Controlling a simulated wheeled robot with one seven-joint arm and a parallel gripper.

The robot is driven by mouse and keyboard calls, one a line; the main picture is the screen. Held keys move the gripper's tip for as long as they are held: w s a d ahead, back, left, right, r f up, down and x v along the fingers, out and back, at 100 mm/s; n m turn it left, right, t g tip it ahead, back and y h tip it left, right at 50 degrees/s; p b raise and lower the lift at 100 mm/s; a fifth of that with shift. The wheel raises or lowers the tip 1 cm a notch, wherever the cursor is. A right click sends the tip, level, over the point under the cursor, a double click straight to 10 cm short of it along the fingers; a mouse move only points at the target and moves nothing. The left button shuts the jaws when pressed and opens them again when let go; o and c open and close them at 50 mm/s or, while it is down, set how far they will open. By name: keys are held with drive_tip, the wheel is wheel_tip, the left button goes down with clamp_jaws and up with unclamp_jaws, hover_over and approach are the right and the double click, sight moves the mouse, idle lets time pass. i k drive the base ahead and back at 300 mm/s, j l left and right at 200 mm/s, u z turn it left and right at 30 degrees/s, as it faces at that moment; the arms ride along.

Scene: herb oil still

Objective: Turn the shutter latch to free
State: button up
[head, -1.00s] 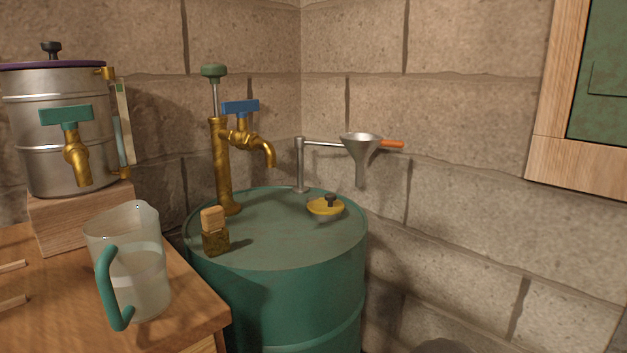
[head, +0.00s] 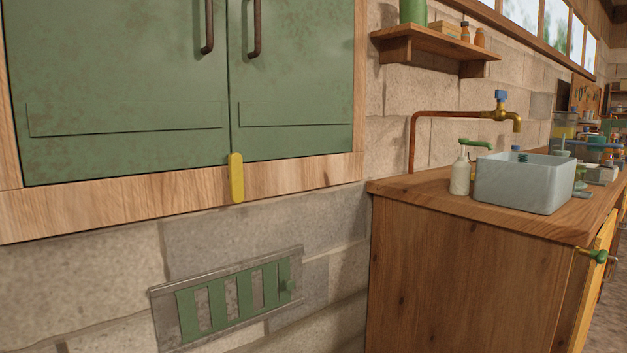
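The shutter latch (head: 236,177) is a yellow bar on the wooden frame (head: 300,178) below two green shutter doors. It stands upright, close to the seam between the doors. Its upper end reaches over the bottom edge of the doors. The left door (head: 110,80) and right door (head: 295,80) look closed, each with a dark handle near the seam. My gripper is not in view.
Below the frame is a wall vent (head: 160,320) with green slats and a small knob. At right a wooden counter (head: 460,260) holds a grey basin (head: 525,183) and a soap bottle (head: 460,175). A shelf (head: 430,41) hangs above.

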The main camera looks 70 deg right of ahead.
sight(235, 161)
drive_tip(key=z, duration=1.75)
drive_tip(key=l+u, duration=0.15)
drive_tip(key=l, duration=0.1)
